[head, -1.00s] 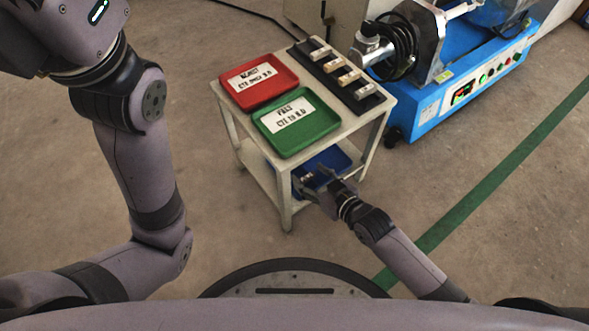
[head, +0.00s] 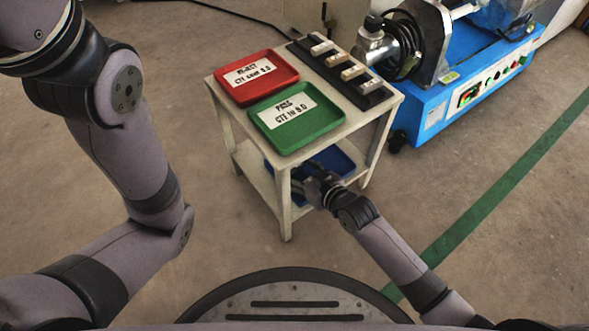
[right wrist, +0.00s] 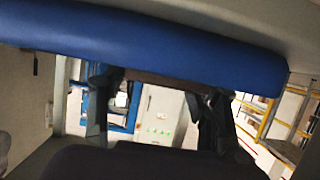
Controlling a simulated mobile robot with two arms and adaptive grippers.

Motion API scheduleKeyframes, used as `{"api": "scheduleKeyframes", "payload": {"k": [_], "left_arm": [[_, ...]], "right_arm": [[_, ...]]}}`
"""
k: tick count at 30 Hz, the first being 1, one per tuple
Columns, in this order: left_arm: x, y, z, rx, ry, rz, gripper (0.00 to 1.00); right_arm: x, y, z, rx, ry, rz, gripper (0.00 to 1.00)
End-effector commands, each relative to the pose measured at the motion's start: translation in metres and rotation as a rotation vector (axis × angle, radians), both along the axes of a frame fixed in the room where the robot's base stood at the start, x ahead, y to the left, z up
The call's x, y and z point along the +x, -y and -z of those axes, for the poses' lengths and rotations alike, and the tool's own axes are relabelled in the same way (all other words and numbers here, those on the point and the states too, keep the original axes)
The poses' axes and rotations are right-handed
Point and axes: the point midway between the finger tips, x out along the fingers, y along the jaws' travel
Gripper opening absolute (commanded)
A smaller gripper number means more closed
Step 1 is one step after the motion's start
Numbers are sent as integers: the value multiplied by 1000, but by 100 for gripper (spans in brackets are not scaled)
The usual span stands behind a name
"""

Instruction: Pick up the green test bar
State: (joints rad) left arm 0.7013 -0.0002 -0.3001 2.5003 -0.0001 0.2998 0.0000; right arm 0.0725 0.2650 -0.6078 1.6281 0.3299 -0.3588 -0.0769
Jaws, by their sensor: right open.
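I cannot make out a green test bar in either view. In the head view my right gripper (head: 310,180) reaches under the table top, over the blue tray (head: 338,159) on the lower shelf. The table top partly hides the tray, and my gripper covers some of it. In the right wrist view the two dark fingers of my right gripper (right wrist: 163,92) stand apart, with no held bar visible. The blue tray (right wrist: 150,45) fills the upper part of that view as a blue band. My left gripper is outside the picture.
On the table top (head: 352,122) lie a red reject tray (head: 287,74), a green pass tray (head: 322,130) and a black rack (head: 337,80) with several pale blocks. A table leg (head: 285,215) stands close to my right arm. A blue machine (head: 425,122) stands right.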

Motion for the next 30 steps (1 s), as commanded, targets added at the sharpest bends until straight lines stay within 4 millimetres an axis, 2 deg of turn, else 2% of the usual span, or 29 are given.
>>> {"api": "scheduleKeyframes", "payload": {"k": [2, 15, 23, 30], "left_arm": [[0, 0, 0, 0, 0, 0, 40], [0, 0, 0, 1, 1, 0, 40], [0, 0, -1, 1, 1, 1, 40], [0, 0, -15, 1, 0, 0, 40]], "right_arm": [[0, 0, 0, 0, 0, 0, 56], [0, 0, 0, -1, -1, 0, 27], [0, 0, -1, 0, 0, 0, 26], [0, 0, -14, -1, 1, 0, 26]]}}
